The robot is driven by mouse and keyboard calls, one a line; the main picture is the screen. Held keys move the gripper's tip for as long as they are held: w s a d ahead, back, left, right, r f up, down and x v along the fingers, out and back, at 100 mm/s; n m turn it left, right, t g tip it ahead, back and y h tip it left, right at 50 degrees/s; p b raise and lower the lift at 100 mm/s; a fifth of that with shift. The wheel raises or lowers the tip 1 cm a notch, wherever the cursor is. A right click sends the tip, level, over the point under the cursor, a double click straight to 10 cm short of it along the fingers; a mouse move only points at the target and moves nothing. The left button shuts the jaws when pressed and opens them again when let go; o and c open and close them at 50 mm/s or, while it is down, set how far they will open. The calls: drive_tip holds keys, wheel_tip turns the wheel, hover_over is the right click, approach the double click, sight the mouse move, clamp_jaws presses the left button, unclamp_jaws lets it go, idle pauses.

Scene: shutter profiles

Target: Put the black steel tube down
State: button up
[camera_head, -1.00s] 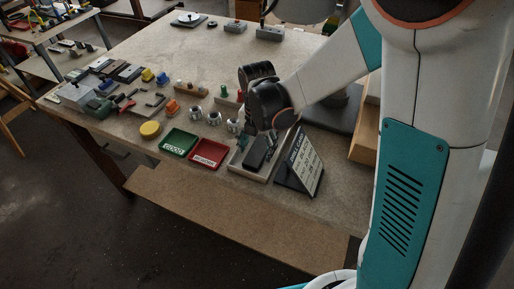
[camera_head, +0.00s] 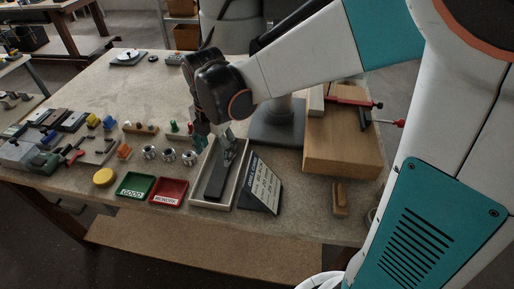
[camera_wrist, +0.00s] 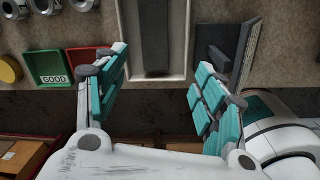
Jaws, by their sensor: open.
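A black steel tube (camera_head: 216,181) lies flat in a pale shallow tray (camera_head: 236,190) near the front edge of the workbench. In the wrist view the tube (camera_wrist: 155,38) is a dark bar lying lengthwise in the tray (camera_wrist: 183,40). My gripper (camera_wrist: 160,75) is open, with its teal finger pads wide apart and nothing between them. Its fingers frame the near end of the tray. In the head view my gripper (camera_head: 223,134) is above the tray's far part, apart from the tube.
A tilted sign (camera_head: 262,188) stands right of the tray. Red (camera_head: 169,192) and green (camera_head: 136,186) trays lie to its left, with several metal cylinders (camera_head: 169,155) behind. A wooden block (camera_head: 342,145) is at the right. Bare bench (camera_head: 120,85) lies farther back.

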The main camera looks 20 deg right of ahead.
drive_tip(key=s+d+r+m+t, duration=0.3)
drive_tip(key=s+m, duration=0.4)
drive_tip(key=m, duration=0.6)
drive_tip(key=s+d+r+m+t, duration=0.3)
drive_tip(key=s+d+r+m, duration=0.2)
drive_tip(key=m, duration=0.8)
drive_tip(key=shift+s+d+r, duration=0.2)
drive_tip(key=shift+s+d, duration=0.4)
drive_tip(key=shift+s, duration=0.5)
drive_tip(key=shift+f, duration=0.15)
